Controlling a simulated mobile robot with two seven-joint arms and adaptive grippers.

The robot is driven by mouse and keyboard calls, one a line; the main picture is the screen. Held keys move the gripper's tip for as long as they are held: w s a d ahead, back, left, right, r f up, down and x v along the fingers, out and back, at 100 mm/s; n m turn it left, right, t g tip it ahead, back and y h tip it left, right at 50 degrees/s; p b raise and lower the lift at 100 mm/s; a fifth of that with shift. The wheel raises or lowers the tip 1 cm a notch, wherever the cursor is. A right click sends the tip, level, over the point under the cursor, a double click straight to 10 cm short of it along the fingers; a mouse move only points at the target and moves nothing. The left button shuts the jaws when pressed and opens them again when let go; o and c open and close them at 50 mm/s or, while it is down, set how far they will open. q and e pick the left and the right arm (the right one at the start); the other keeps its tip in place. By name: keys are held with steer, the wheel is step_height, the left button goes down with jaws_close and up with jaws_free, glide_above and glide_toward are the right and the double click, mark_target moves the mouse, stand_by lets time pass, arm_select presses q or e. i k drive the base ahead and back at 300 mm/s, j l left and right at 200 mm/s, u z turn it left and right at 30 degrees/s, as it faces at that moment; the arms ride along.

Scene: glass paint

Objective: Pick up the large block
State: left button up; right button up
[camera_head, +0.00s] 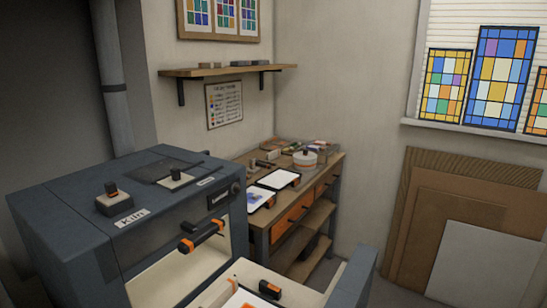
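I cannot tell for sure which thing is the large block. A grey block (114,205) with a black and orange knob sits on top of the blue-grey kiln (65,220), at the left, behind the "Kiln" label. Small grey pieces (240,64) lie on the wooden wall shelf (225,71). Neither of my grippers shows in this view.
A black and orange handle (201,237) sticks out from the kiln front. A wooden workbench (258,226) with white trays (278,179) and a round pale pot (304,158) stands behind. Boards (480,254) lean on the right wall under stained-glass panels (500,77).

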mark_target(272, 155)
steer(key=i+l, duration=0.15)
steer(key=l, duration=0.2)
steer(key=i+l, duration=0.15)
steer(key=l, duration=0.2)
steer(key=i+l, duration=0.15)
steer(key=l, duration=0.2)
steer(key=i+l, duration=0.15)
steer(key=l, duration=0.2)
steer(key=i+l+u, duration=0.1)
steer(key=l, duration=0.25)
steer(key=i+l, duration=0.2)
steer(key=l, duration=0.15)
steer(key=i+l, duration=0.1)
steer(key=l, duration=0.25)
